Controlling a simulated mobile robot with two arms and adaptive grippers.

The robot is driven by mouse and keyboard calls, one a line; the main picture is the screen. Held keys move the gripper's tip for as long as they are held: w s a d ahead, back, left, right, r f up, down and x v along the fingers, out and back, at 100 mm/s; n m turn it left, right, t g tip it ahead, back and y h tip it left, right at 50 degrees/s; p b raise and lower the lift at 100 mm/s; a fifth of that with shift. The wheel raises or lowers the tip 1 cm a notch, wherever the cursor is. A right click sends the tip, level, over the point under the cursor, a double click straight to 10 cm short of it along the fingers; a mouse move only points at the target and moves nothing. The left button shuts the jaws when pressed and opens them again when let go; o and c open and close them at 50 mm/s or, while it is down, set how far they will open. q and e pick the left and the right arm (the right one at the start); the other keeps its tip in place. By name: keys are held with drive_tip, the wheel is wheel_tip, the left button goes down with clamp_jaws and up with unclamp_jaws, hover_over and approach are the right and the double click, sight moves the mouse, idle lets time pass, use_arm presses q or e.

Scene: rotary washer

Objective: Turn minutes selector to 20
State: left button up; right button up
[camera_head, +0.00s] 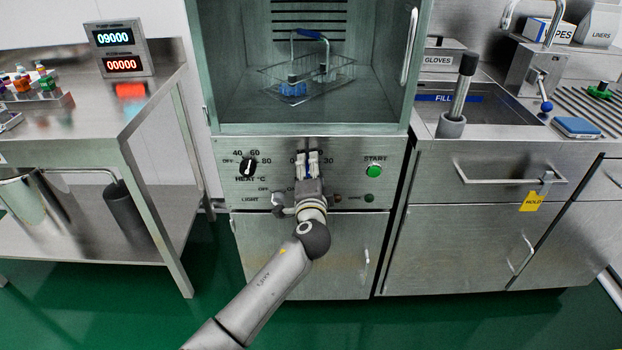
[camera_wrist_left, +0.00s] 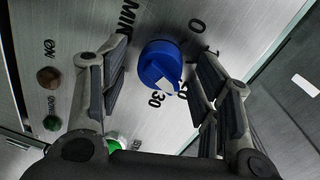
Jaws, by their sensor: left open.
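The blue minutes knob (camera_wrist_left: 160,62) sits on the steel panel, with a white mark on the side near the printed 20 and 30. I cannot tell exactly which number the mark points at. My left gripper (camera_head: 308,158) is in front of the knob in the head view and covers most of it and its scale. In the left wrist view my left gripper (camera_wrist_left: 158,66) is open, with one finger on each side of the knob and gaps visible. The right finger hides part of the scale. My right gripper is not in view.
The washer panel also has a black heat knob (camera_head: 248,167), a green start button (camera_head: 374,171) and a light switch (camera_head: 278,199). Steel benches stand on both sides.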

use_arm(q)
drive_tip(key=s, duration=1.2)
drive_tip(key=shift+r, duration=0.4)
